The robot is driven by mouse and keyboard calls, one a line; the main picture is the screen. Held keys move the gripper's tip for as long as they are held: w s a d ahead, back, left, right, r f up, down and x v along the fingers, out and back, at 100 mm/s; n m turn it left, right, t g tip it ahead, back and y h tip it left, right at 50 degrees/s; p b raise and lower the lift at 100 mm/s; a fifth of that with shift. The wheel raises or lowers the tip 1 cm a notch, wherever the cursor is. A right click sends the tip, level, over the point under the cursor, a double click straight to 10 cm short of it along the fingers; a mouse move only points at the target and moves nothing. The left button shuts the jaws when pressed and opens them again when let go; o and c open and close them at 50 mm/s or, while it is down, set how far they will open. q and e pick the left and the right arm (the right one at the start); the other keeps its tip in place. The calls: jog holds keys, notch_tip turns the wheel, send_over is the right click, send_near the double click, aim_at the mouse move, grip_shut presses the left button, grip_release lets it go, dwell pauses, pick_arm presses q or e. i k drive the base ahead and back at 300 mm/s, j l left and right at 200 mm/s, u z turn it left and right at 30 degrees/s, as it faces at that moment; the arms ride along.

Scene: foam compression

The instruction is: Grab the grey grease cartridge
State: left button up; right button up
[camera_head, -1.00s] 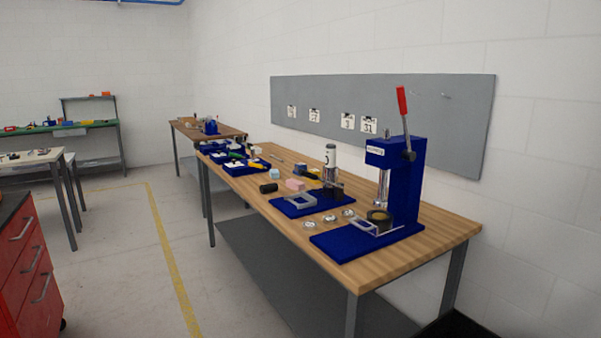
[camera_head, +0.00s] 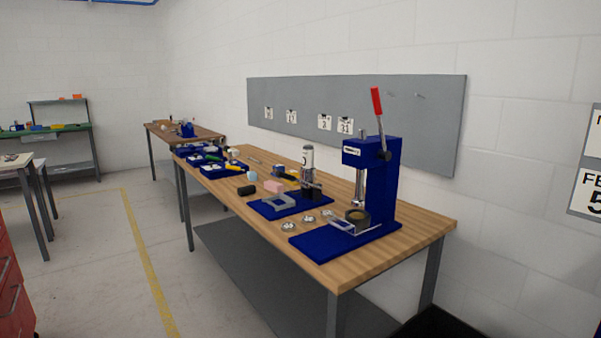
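I cannot make out for certain which thing is the grey grease cartridge. A dark cylinder (camera_head: 247,190) lies on its side on the wooden workbench (camera_head: 395,253), near its front edge. A pale grey upright cylinder (camera_head: 307,157) with a dark mark stands at a blue-based fixture (camera_head: 275,213) on the same bench. Neither of my grippers shows in the head view, and nothing is seen held.
A blue lever press (camera_head: 382,185) with a red handle stands at the bench's right end. Small round pieces (camera_head: 309,226) and a pink block (camera_head: 273,186) lie nearby. Blue trays (camera_head: 198,153) sit at the far end. The floor left of the bench (camera_head: 90,260) is clear.

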aim_at(308, 149)
jog(key=i+j+z, duration=0.35)
jog(key=i+j, duration=1)
